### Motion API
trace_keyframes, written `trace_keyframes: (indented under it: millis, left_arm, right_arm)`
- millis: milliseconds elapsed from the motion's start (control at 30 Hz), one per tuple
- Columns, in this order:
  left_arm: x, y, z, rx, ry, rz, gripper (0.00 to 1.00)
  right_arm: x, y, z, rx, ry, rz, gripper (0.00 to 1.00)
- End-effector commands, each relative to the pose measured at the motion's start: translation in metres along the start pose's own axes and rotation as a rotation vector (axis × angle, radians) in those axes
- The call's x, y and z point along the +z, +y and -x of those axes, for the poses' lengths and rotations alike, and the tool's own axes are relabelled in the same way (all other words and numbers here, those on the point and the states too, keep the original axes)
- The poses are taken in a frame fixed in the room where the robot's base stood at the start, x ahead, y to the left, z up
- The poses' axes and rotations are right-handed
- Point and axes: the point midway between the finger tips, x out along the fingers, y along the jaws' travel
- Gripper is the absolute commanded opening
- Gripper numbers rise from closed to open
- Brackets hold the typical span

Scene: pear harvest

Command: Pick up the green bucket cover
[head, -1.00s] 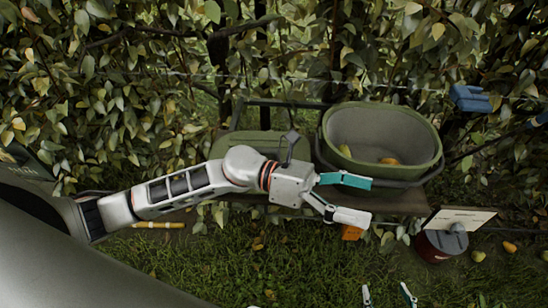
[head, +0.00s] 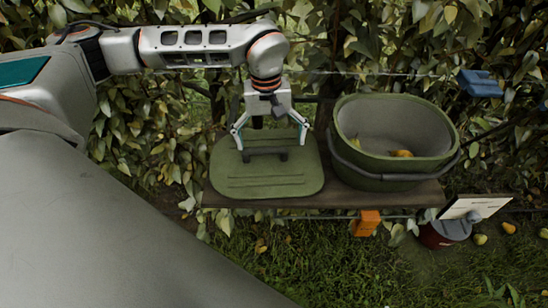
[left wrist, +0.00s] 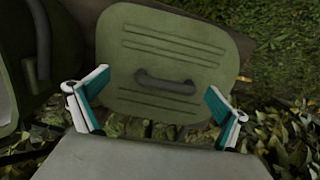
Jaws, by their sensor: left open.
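The green bucket cover (head: 262,178) lies flat on the wooden bench, left of the bucket, with its dark handle (head: 264,154) on top. My left gripper (head: 271,143) is open above the cover's far part, its fingers spread to either side of the handle. In the left wrist view, the cover (left wrist: 178,60) and its handle (left wrist: 166,82) show whole beyond the open left gripper (left wrist: 154,103), with nothing between the fingers. The green bucket (head: 395,145) stands upright to the right of the cover. My right gripper is not in view.
The wooden bench (head: 330,200) carries bucket and cover. An orange object (head: 366,222) is by its front edge. A dark red can (head: 440,235) and a white board (head: 478,207) stand at right. Dense foliage is behind.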

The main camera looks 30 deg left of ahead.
Motion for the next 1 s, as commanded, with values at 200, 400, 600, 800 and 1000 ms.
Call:
trace_keyframes:
  millis: [200, 400, 600, 800, 1000]
  left_arm:
    - [-0.022, -0.017, 0.003, -0.046, 0.061, -0.014, 1.00]
    - [-0.023, -0.018, -0.017, -0.045, 0.059, -0.013, 1.00]
    - [-0.025, -0.020, -0.043, -0.045, 0.056, -0.013, 1.00]
    - [-0.027, -0.020, -0.066, -0.043, 0.058, -0.013, 1.00]
    - [-0.028, -0.020, -0.068, -0.042, 0.060, -0.013, 1.00]
  right_arm:
    - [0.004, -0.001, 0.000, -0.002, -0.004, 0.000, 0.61]
    - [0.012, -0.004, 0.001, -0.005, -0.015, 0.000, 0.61]
    - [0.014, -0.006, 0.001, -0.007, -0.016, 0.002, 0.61]
    - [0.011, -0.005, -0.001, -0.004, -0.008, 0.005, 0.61]
    - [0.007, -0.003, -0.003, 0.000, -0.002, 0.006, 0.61]
